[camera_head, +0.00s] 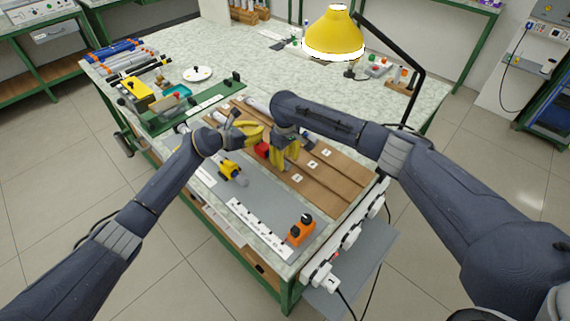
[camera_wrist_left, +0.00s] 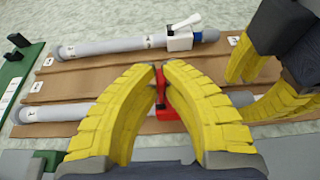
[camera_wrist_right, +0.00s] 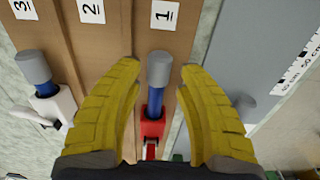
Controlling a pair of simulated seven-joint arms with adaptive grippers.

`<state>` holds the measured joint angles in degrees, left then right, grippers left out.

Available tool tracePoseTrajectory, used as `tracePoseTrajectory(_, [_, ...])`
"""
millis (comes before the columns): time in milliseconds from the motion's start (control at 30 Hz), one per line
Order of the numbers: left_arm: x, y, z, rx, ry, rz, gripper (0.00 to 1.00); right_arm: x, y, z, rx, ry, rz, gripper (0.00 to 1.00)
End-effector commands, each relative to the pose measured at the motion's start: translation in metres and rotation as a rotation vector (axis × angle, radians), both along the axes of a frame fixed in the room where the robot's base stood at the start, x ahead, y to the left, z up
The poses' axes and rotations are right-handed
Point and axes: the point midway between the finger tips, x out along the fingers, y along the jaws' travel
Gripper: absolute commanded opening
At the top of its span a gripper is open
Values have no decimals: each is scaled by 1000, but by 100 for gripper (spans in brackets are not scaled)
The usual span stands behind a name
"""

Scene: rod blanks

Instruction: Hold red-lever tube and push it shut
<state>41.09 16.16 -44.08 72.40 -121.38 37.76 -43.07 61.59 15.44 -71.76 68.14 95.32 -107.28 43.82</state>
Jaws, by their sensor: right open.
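The red-lever tube lies along the brown board near the label 1. Its grey barrel (camera_wrist_left: 75,111) runs left to right in the left wrist view. Its red collar and lever (camera_wrist_left: 168,106) show between the left fingers and also in the head view (camera_head: 262,150). In the right wrist view a blue rod sticks out of the red collar (camera_wrist_right: 152,128) and ends in a grey cap (camera_wrist_right: 158,68). My left gripper (camera_wrist_left: 163,68) has its fingertips close together with the red lever between them. My right gripper (camera_wrist_right: 160,68) is open, its fingers either side of the cap.
A white-lever tube (camera_wrist_left: 110,46) lies on a parallel board strip and shows in the right wrist view (camera_wrist_right: 45,98). A yellow clamp (camera_head: 232,171) and an orange block (camera_head: 300,229) stand on the near side. A yellow lamp (camera_head: 335,32) stands behind.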

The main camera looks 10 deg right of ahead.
Motion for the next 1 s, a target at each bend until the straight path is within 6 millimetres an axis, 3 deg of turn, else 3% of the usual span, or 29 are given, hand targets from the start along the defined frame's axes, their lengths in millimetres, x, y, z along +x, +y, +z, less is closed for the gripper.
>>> tracePoseTrajectory(200, [-1, 0, -2, 1, 2, -1, 0, 1, 0, 41, 0, -4, 2, 37])
tracePoseTrajectory(500, [-1, 0, -1, 1, 2, -1, 0, 1, -1, 80, -1, -2, 0, 37])
tracePoseTrajectory(1000, [-1, 0, -1, 1, 2, -1, 0, 0, 0, 92, 0, 0, 0, 37])
